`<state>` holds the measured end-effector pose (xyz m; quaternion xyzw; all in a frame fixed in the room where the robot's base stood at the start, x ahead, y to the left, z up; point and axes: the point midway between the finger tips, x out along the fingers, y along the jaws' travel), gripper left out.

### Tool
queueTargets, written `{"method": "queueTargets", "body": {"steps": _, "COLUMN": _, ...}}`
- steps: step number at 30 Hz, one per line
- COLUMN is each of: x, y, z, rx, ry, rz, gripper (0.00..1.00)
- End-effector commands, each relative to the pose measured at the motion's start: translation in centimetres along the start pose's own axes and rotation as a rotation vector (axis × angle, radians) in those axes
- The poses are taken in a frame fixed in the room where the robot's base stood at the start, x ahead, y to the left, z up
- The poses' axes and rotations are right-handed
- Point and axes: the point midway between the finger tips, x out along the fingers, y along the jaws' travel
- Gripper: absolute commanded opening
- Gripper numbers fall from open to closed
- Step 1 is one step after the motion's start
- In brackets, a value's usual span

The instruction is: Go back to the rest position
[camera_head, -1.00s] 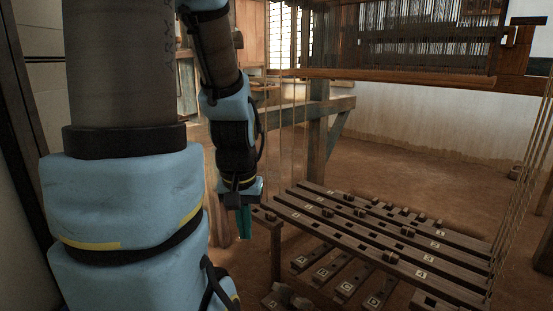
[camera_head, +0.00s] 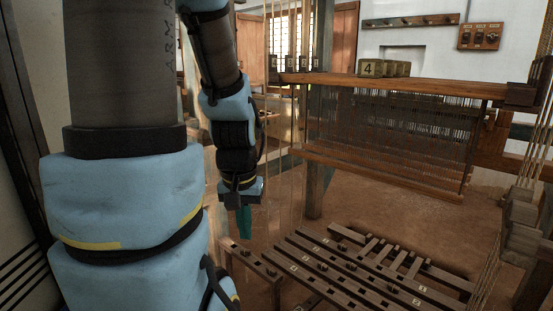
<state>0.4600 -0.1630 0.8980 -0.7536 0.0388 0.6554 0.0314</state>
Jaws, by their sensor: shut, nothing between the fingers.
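My gripper (camera_head: 243,222) shows at the end of my blue and dark arm, left of the picture's middle. Its green fingers point down and are shut with nothing in them. It hangs in the air, up and left of the dark wooden slats (camera_head: 345,270) of the loom. No contact with the loom is visible. The loom's hanging frame of dark threads (camera_head: 390,130) is to the right of my gripper, under a wooden beam (camera_head: 420,85).
Cords run down at the right (camera_head: 500,235) beside dark wooden blocks (camera_head: 522,225). A post (camera_head: 318,180) stands behind my gripper. A switch panel (camera_head: 480,36) is on the wall. The brown floor (camera_head: 420,225) behind the slats looks clear.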

Motion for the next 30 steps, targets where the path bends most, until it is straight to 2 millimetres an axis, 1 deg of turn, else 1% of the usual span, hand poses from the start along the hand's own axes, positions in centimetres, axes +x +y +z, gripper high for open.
{"method": "queueTargets", "body": {"steps": 1, "x": -2.3, "y": 0.0, "z": -0.3, "rx": 0.000, "ry": 0.000, "rz": 0.000, "gripper": 0.00}}
{"method": "queueTargets", "body": {"steps": 3, "x": -3.3, "y": 0.0, "z": -0.5, "rx": 0.000, "ry": 0.000, "rz": 0.000, "gripper": 0.00}}
{"method": "queueTargets", "body": {"steps": 6, "x": -4.0, "y": 0.0, "z": -0.5, "rx": 0.000, "ry": 0.000, "rz": 0.000, "gripper": 0.00}}
{"method": "queueTargets", "body": {"steps": 30, "x": -3.9, "y": 0.0, "z": -0.6, "rx": 0.000, "ry": 0.000, "rz": 0.000, "gripper": 0.00}}
